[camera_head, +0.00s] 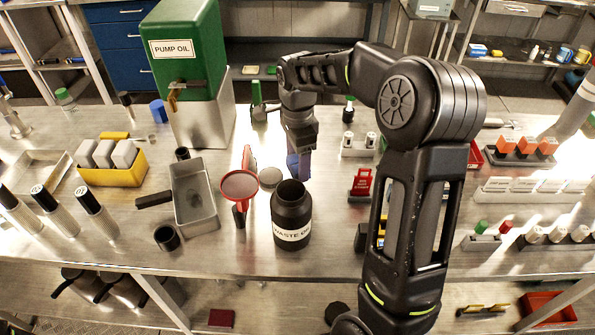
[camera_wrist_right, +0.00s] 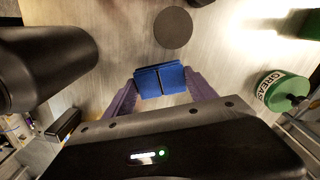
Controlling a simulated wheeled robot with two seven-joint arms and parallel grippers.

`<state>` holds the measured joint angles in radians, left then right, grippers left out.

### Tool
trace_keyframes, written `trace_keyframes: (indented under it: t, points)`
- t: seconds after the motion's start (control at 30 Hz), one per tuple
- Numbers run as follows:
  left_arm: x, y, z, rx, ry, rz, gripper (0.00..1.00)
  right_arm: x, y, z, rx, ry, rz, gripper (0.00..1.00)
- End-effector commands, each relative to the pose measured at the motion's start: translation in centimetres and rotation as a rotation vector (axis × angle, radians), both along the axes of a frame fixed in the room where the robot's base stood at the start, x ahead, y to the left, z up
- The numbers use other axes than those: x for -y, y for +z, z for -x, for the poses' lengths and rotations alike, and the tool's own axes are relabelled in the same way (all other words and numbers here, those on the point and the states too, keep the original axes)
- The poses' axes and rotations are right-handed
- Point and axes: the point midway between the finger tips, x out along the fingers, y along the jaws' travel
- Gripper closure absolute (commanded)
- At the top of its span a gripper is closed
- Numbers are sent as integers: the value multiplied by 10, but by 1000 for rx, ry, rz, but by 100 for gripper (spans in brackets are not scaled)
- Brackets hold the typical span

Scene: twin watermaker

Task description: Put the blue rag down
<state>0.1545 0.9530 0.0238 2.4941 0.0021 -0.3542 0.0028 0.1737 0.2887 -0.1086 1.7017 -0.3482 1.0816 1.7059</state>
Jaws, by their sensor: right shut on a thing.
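The blue rag (camera_wrist_right: 161,80) is a small folded block of cloth in the right wrist view. My right gripper (camera_wrist_right: 162,88) is shut on it, with a purple finger at each side. In the head view my right gripper (camera_head: 299,166) points down over the steel bench (camera_head: 335,210), just behind the black waste oil bottle. The rag cannot be told from the fingers there. Whether the rag touches the bench is unclear. My left gripper is out of view.
The open waste oil bottle (camera_head: 291,222), a grey round lid (camera_head: 270,177) and a red funnel (camera_head: 240,187) stand close to my right gripper. A metal pan (camera_head: 194,208) is further left. A green grease can (camera_wrist_right: 281,91) shows in the wrist view. Some bare bench lies right of the bottle.

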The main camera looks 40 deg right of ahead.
Motion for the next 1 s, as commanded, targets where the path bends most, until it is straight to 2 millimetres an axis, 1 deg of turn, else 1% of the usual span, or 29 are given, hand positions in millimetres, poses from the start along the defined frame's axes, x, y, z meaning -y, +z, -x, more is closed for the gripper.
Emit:
trace_keyframes:
  t: [0.1,0.37,0.47,0.6,0.7,1.0]
  points:
    - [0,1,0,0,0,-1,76,0,-5,-1,2,0,1,76]
    - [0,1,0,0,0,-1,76,0,-7,0,1,0,0,76]
    - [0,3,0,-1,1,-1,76,0,-16,1,-3,0,-2,76]
    - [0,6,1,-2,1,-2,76,0,-36,1,-3,1,-2,76]
    - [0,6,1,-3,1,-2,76,0,-42,0,0,0,-1,76]
    - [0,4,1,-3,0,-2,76,0,-45,0,1,0,-1,76]
